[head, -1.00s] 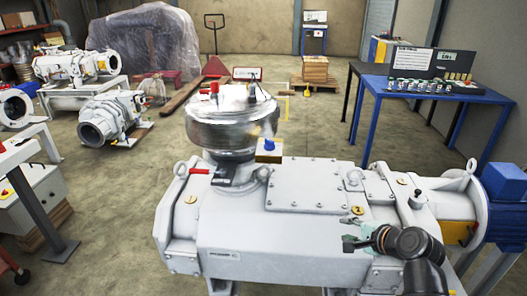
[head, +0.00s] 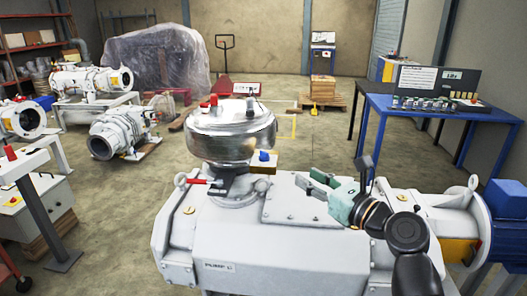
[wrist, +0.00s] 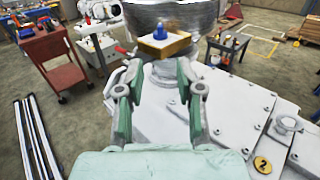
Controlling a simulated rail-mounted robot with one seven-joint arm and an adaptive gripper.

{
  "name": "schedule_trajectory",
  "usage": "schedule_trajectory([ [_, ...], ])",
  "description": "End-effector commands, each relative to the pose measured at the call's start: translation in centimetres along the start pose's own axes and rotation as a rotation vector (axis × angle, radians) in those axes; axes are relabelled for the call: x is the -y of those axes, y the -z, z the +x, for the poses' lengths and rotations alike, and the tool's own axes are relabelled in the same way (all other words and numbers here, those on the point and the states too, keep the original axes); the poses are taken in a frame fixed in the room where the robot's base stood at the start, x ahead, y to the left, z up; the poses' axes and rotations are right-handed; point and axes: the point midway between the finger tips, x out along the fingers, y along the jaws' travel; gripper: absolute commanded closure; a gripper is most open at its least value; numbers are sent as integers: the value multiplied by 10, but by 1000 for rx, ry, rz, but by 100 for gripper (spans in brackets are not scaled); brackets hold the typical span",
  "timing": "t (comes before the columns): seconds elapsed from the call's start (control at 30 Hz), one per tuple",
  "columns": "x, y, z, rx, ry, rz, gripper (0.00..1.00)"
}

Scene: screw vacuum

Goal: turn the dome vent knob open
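The silver dome (head: 232,145) stands on the pump (head: 290,245). A blue knob (head: 264,155) sits on a small brass-yellow block (head: 263,168) at the dome's right side. In the wrist view this knob (wrist: 159,33) is straight ahead, beyond the fingertips. The frames do not label which is the vent knob. My gripper (head: 306,179) is open and empty, above the pump's top plate, right of and apart from the blue knob. Its two green fingers (wrist: 161,75) are spread wide in the wrist view.
A red-handled lever (head: 195,181) sticks out left below the dome. Bolted plates and a lifting eye cover the pump top. A blue table (head: 440,108) with a case stands at back right. A control box on a stand (head: 18,160) is at left.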

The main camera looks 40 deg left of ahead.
Motion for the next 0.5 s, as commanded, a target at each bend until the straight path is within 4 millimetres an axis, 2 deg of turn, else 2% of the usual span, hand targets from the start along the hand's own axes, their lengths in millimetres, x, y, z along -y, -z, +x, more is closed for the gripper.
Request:
schedule_trajectory([
  [0.5, 0, -6, 37, -2, -3, -1, 64],
])
